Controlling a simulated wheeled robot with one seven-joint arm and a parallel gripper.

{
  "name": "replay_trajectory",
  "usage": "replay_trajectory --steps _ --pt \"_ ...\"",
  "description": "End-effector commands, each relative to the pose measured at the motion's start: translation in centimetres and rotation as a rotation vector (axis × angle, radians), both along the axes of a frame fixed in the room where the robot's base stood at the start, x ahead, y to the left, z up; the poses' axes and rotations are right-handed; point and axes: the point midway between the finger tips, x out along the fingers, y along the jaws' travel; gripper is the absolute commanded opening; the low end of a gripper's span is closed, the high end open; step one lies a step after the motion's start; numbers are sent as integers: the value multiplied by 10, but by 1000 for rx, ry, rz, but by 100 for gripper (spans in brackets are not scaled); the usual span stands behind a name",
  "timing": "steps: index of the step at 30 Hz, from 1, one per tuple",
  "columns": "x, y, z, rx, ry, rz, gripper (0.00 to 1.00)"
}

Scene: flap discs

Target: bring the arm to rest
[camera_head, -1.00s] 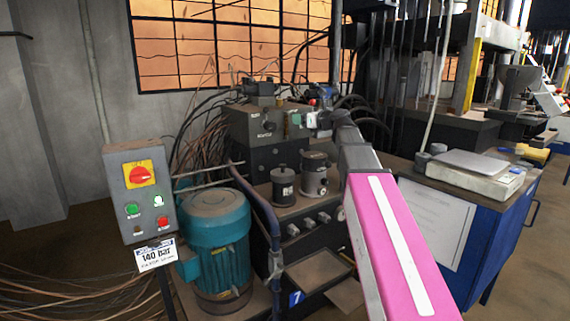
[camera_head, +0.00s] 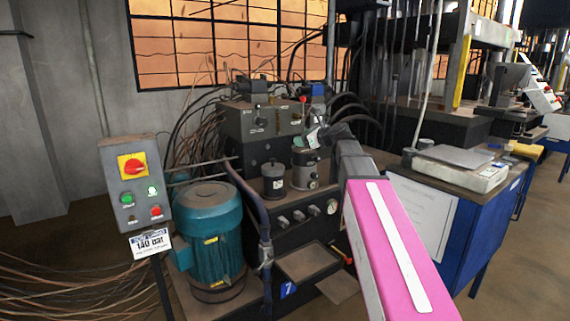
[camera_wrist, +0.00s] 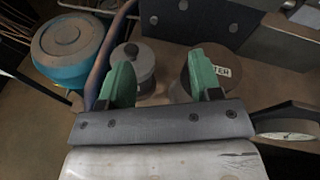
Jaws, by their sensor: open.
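My gripper (camera_wrist: 163,82) shows in the wrist view with its two green fingers spread apart and nothing held between them. In the head view my gripper (camera_head: 305,142) is small and partly hidden, above the dark canisters of the hydraulic unit. In the wrist view a grey canister (camera_wrist: 143,62) lies beyond the gap between the fingers. A brown-topped canister (camera_wrist: 187,88) with lettering ending in "TER" is partly behind the right finger. I cannot tell how far the fingertips are from either canister.
The teal motor (camera_head: 208,240) stands left of the canisters, with a dark bent pipe (camera_head: 254,200) between. A switch box (camera_head: 133,183) stands farther left. The valve block (camera_head: 258,120) rises behind. A blue cabinet (camera_head: 470,232) is at right, and loose cables (camera_head: 75,290) lie on the floor.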

Motion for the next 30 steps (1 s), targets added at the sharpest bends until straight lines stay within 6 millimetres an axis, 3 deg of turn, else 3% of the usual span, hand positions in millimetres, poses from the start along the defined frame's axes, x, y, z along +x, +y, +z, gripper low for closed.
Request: replay_trajectory --steps 8,14,21,30 --pt "-27 -7 -98 -359 -71 112 58" --pt "-67 -22 -200 -747 -144 323 58" --pt "-131 -48 -309 -1148 -227 697 58" --pt "-226 -89 -411 -1460 -332 1304 58"
